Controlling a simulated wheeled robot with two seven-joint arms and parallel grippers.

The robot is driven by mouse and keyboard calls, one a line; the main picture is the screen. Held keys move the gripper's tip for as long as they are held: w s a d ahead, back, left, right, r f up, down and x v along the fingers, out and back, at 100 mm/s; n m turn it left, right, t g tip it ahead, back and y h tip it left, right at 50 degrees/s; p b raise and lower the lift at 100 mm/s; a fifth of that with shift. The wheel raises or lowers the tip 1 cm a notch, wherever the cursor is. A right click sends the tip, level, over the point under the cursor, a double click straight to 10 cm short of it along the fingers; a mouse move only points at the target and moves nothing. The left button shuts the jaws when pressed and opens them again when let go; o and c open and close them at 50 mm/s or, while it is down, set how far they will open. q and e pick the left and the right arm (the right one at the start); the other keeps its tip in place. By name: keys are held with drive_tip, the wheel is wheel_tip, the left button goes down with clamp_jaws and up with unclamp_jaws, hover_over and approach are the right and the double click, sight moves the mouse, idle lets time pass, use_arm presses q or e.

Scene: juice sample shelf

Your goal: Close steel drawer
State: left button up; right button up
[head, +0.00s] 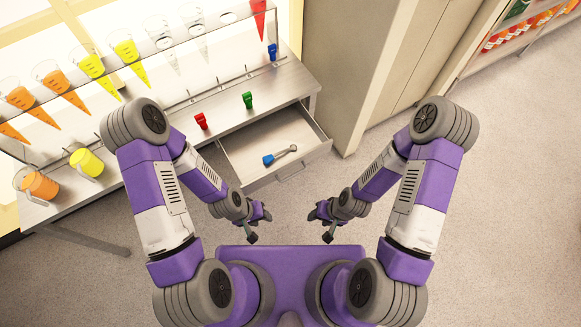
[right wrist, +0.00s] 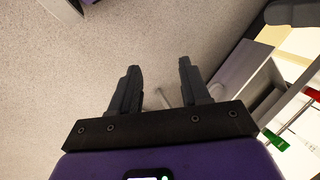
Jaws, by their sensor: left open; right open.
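The steel drawer (head: 258,161) is pulled out from under the steel counter in the head view. A blue-handled tool (head: 279,155) lies inside it. A handle shows on the drawer's front (head: 291,171). My left gripper (head: 258,226) is open and empty, below the drawer front in the picture and apart from it. My right gripper (head: 324,226) is open and empty, below and right of the drawer front, also apart from it.
The counter (head: 292,84) carries a red (head: 201,121), a green (head: 247,100) and a blue (head: 272,52) tap-like piece. A rack of coloured cones (head: 92,66) and juice jugs (head: 40,185) stand at left. A tall cabinet (head: 372,60) stands right of the drawer. Open floor (head: 500,200) lies at right.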

drive_tip(key=shift+a+f+m, duration=0.1)
drive_tip(key=shift+f+m, duration=0.1)
drive_tip(key=shift+m, duration=0.1)
drive_tip(key=shift+c, duration=1.1)
drive_tip(key=f+m+b, duration=0.1)
drive_tip(key=m, duration=0.1)
drive_tip(key=w+a+m+t+y+b, duration=0.1)
drive_tip(key=m+b, duration=0.1)
drive_tip(key=a+f+m+b, duration=0.1)
drive_tip(key=m, duration=0.1)
drive_tip(key=shift+w+f+m+t+y, duration=0.3)
drive_tip(key=shift+w+f+m+y, duration=0.05)
drive_tip(key=shift+w+m+y, duration=0.05)
clamp_jaws()
drive_tip(key=m+t+b, duration=0.8)
drive_tip(key=m+b, duration=0.1)
drive_tip(key=m, duration=1.1)
approach(305, 156)
drive_tip(key=b+x, duration=0.4)
drive_tip(key=x, duration=0.1)
drive_tip(key=shift+f, duration=0.4)
drive_tip(key=shift+w+a+b, duration=0.3)
drive_tip(key=shift+w, duration=0.15)
